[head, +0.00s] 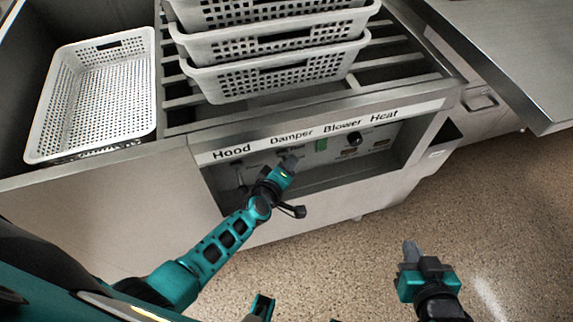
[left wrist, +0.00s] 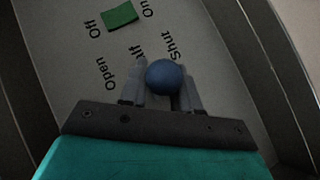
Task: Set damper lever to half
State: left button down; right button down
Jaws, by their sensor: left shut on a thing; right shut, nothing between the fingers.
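My left gripper (head: 289,162) reaches into the control recess under the word "Damper". In the left wrist view its fingers (left wrist: 162,88) are shut on the round blue knob of the damper lever (left wrist: 165,73). The knob appears between the partly covered "Half" label (left wrist: 139,54) and the "Shut" label (left wrist: 171,49); the "Open" label (left wrist: 106,74) is to the left. The lever's shaft is hidden, and the gripper covers the knob in the head view. My right gripper (head: 410,249) is shut and empty, over the floor at lower right.
A green switch (head: 321,145) with Off and On marks and a black dial (head: 354,138) sit right of the damper. The recess edges surround the panel. Stacked white baskets (head: 275,80) and a single basket (head: 60,105) stand above. The floor at right is open.

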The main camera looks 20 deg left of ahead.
pick_arm(q)
jog(key=shift+s+d, duration=0.1)
jog(key=shift+d, duration=0.3)
jog(key=c, duration=1.1)
grip_release()
jog(key=shift+o, duration=1.3)
jog(key=shift+a, duration=0.2)
jog(key=shift+s+r, duration=0.2)
jog(key=shift+s, duration=0.1)
jog(key=p+v, duration=0.3)
jog(key=v, duration=0.9)
jog(key=shift+p, duration=0.4)
jog(key=shift+s, duration=0.1)
